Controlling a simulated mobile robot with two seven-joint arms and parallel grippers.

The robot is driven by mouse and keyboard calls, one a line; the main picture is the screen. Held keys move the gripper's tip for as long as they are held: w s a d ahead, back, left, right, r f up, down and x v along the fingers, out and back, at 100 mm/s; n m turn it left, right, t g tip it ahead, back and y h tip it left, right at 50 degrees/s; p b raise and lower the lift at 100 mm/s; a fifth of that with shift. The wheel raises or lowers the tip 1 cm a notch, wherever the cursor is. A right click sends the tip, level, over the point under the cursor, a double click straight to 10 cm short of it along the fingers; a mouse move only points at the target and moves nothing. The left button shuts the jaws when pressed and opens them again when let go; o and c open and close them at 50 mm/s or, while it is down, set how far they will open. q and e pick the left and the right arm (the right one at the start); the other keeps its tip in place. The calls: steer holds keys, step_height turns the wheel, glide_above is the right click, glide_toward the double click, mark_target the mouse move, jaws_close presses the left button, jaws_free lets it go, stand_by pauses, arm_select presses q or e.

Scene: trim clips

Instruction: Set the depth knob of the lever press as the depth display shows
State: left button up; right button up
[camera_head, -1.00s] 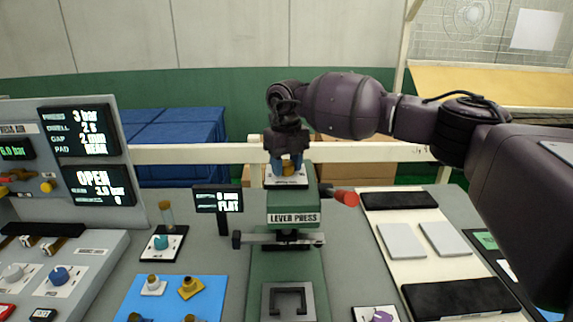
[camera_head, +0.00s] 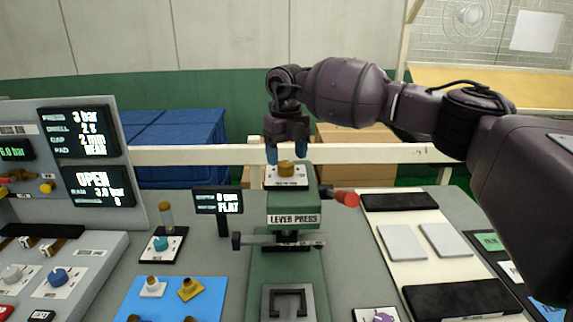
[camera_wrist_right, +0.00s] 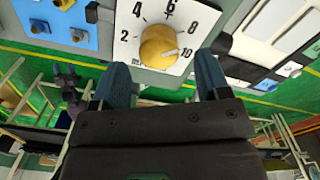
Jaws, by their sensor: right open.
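The lever press (camera_head: 292,205) is green and stands at the middle of the bench. Its yellow depth knob (camera_head: 286,168) sits on a white dial plate on top. In the right wrist view the knob (camera_wrist_right: 159,46) is ringed by numbers from 2 to 10; I cannot tell its setting surely. The depth display (camera_head: 218,200), left of the press, shows a small mm figure, perhaps 8 or 0, above FLAT. My right gripper (camera_head: 287,153) is open and empty just above the knob, its blue fingers apart from it. My left gripper is not in view.
A red-tipped lever (camera_head: 346,198) sticks out right of the press head. A control panel with screens (camera_head: 98,185) stands at the left. A blue mat (camera_head: 170,292) with several small parts lies in front. A cream board with grey plates (camera_head: 402,241) lies at the right.

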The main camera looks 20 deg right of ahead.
mark_target(287, 164)
step_height(287, 164, up, 7)
steer(key=shift+f+b, duration=0.1)
steer(key=shift+b, duration=0.2)
steer(key=shift+r, duration=0.4)
